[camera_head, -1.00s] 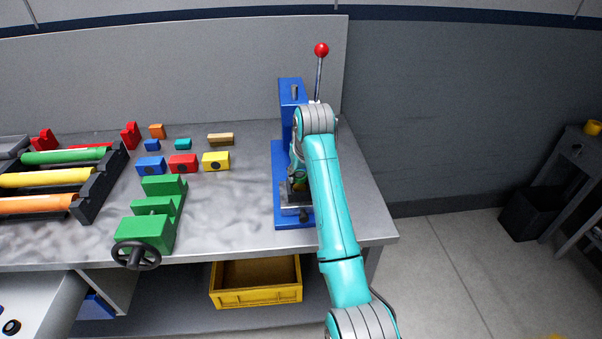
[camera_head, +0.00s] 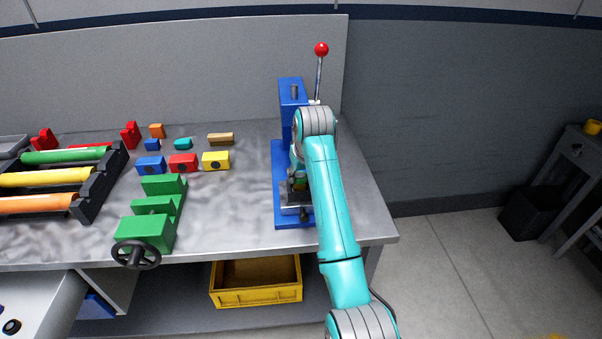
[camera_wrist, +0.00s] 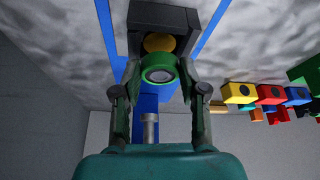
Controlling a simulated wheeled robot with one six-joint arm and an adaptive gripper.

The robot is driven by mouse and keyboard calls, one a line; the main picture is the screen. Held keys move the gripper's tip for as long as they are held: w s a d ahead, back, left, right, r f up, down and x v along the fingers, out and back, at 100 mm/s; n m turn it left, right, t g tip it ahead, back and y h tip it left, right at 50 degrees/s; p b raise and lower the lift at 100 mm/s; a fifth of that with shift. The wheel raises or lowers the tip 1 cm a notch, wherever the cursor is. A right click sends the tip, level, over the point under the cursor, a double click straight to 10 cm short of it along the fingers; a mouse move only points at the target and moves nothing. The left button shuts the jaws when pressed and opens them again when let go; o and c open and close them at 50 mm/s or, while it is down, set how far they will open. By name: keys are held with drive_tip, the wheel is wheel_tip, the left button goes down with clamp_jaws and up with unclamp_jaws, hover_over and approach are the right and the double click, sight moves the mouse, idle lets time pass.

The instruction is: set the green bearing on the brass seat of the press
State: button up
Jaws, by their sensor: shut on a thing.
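The press (camera_head: 292,91) is a blue frame on a blue base near the right end of the bench. Its brass seat (camera_wrist: 159,42) shows in the wrist view as a yellow disc in a dark block (camera_wrist: 147,17). My gripper (camera_wrist: 158,68) is shut on the green bearing (camera_wrist: 159,60), a ring with a grey bore. The bearing is in front of the seat in the wrist view and overlaps its edge; I cannot tell whether they touch. In the head view my arm hides most of the gripper and the seat.
The press lever with a red knob (camera_head: 321,50) stands upright behind my arm. A metal rod (camera_wrist: 149,131) of the press shows between my fingers. A green vise (camera_head: 155,226), several coloured blocks (camera_head: 183,163) and a roller rack (camera_head: 91,193) lie to the left.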

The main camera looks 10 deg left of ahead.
drive_tip(key=shift+f, duration=1.05)
drive_tip(key=o, duration=1.6)
drive_tip(key=shift+o, duration=0.2)
drive_tip(key=shift+r, duration=0.1)
drive_tip(key=shift+r, duration=3.9)
